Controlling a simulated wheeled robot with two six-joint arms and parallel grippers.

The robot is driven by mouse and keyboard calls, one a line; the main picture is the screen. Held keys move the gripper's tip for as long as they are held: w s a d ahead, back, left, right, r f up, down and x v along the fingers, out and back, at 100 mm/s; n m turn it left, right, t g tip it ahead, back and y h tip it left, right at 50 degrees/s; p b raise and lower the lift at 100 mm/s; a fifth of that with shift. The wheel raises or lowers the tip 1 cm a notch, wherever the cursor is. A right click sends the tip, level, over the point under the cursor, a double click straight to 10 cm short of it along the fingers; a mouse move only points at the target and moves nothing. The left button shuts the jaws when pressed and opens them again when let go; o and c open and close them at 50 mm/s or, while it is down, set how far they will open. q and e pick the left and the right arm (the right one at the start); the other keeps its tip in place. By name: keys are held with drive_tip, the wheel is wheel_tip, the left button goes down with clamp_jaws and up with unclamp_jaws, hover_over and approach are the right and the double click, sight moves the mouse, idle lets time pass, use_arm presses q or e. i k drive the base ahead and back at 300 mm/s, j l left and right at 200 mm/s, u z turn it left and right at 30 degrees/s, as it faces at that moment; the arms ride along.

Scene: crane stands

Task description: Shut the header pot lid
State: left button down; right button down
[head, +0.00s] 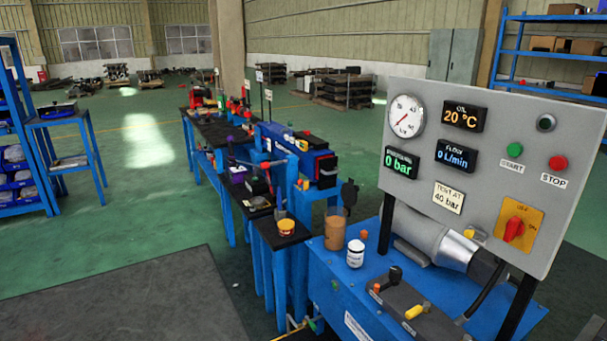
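A clear cylindrical pot (335,230) with brown liquid in it stands at the left back corner of the blue test bench (350,300); it looks like the header pot. A dark flat piece (349,193) stands upright at the right of its rim and looks like its lid, raised open. The pot's mouth is too small to see clearly. Neither of my grippers is in the head view.
A grey panel (480,210) with a gauge, displays and buttons rises at the bench's right. A white jar (355,254) stands just in front of the pot. A block with levers (412,315) is nearer. A black-topped stand (280,238) adjoins left; open floor lies farther left.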

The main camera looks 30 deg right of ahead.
sight(349, 191)
drive_tip(key=i+z, duration=0.15)
drive_tip(key=i, duration=0.35)
drive_tip(key=i+j+z, duration=0.2)
drive_tip(key=i, duration=0.3)
drive_tip(key=i+j+z, duration=0.15)
drive_tip(key=i, duration=0.35)
drive_tip(key=i+j+z, duration=0.15)
drive_tip(key=i, duration=0.3)
drive_tip(key=j, duration=0.1)
